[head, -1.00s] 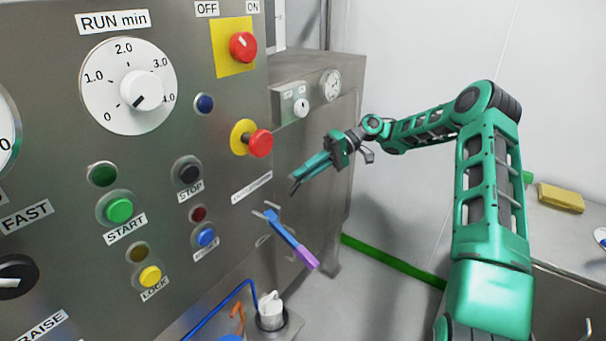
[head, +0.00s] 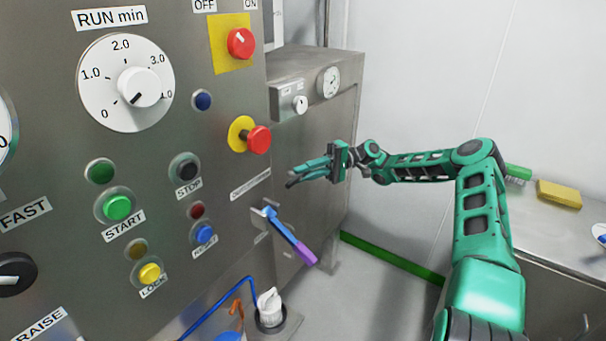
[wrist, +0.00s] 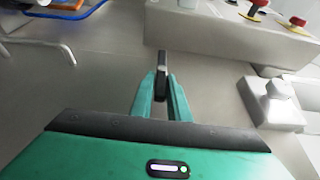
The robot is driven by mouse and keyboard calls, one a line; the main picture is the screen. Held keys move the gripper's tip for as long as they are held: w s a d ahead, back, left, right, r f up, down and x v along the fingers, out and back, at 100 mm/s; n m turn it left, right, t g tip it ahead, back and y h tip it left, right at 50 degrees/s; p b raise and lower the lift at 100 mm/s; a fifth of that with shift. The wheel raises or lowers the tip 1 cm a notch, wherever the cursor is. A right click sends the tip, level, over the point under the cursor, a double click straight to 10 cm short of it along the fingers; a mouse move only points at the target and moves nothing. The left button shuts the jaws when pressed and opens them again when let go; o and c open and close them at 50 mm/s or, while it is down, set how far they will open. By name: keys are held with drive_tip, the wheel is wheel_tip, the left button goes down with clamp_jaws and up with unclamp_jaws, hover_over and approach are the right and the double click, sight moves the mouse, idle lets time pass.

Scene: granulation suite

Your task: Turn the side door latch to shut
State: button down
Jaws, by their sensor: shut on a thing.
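The side door latch (wrist: 161,72) is a small dark upright bar with a grey face, standing out from a bare metal surface in the wrist view. My gripper (wrist: 161,92) has its two green fingers closed around the bar, one on each side. In the head view my gripper (head: 292,182) points left, in front of the side door (head: 322,135) of the steel cabinet. There the latch is too small and too covered by the fingers to make out clearly.
A switch box (head: 290,101) and gauge (head: 328,82) sit above my gripper. The control panel (head: 60,70) with its red emergency button (head: 258,139) stands to the left. A blue and purple tool (head: 290,238) hangs below.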

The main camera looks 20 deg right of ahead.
drive_tip(key=shift+d+f, duration=0.1)
drive_tip(key=shift+f, duration=0.1)
drive_tip(key=c, duration=1.9)
unclamp_jaws()
drive_tip(key=shift+o, duration=1.1)
drive_tip(key=shift+r, duration=0.1)
drive_tip(key=v, duration=1.1)
drive_tip(key=shift+w, duration=0.2)
